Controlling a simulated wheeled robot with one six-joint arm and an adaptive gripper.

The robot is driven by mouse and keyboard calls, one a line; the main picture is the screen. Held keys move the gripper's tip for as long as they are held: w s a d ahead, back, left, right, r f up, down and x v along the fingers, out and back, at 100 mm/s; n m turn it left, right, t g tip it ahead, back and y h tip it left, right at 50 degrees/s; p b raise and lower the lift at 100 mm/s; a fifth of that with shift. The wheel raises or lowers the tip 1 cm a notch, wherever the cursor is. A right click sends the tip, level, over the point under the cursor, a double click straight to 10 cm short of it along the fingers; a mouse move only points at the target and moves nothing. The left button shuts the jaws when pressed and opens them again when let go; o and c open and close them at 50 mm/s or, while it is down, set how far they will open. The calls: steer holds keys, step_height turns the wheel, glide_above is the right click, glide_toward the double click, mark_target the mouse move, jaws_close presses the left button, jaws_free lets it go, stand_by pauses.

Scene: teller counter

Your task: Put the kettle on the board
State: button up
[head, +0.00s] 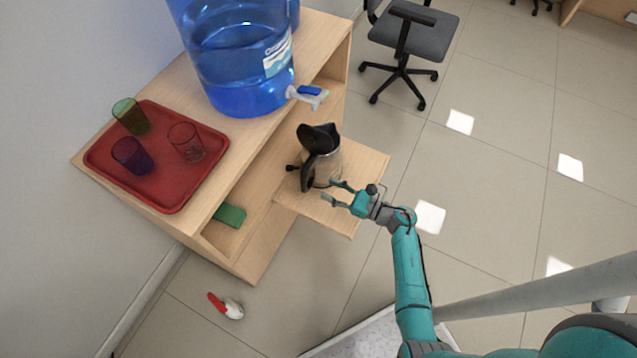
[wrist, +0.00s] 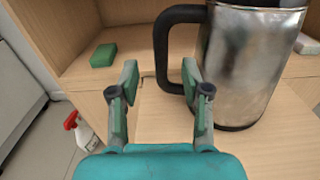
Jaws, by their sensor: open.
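The kettle (head: 326,165) is steel with a black lid and black handle, and its lid stands open in the head view. It stands upright on a pale wooden board (head: 359,165) that juts out from the cabinet. In the wrist view the kettle (wrist: 252,65) is at the right, with its handle (wrist: 163,45) towards the left. My gripper (head: 335,191) is open, just in front of the kettle. In the wrist view, my gripper's fingers (wrist: 163,85) are spread near the handle's lower end, with nothing clearly held between them. Whether the right finger touches the handle I cannot tell.
A red tray (head: 170,195) with several coloured cups sits on the cabinet top, beside a blue water bottle (head: 240,65) with a tap. A green sponge (head: 230,215) lies on the lower shelf. Open floor is at the right.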

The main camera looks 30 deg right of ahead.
steer(key=shift+v, duration=1.1)
steer(key=s+a+r+m+t+h, duration=0.3)
steer(key=s+a+r+m, duration=0.1)
steer(key=s+m, duration=0.35)
steer(key=s+a+r+m+t+h, duration=0.2)
steer(key=s+a+r+m, duration=0.3)
steer(key=m, duration=0.4)
steer(key=s+d+r+m+g+h, duration=0.1)
steer(key=s+r+m+g+h, duration=0.1)
steer(key=s+r+m, duration=0.5)
steer(key=s+d+r+m+g+h, duration=0.1)
steer(key=s+r+m, duration=0.6)
steer(key=s+m, duration=0.7)
steer(key=m+g+h, duration=0.1)
steer(key=m+h, duration=0.1)
steer(key=m, duration=0.3)
steer(key=shift+r+g+h, duration=0.2)
steer(key=shift+g+h, duration=0.1)
steer(key=shift+g, duration=0.1)
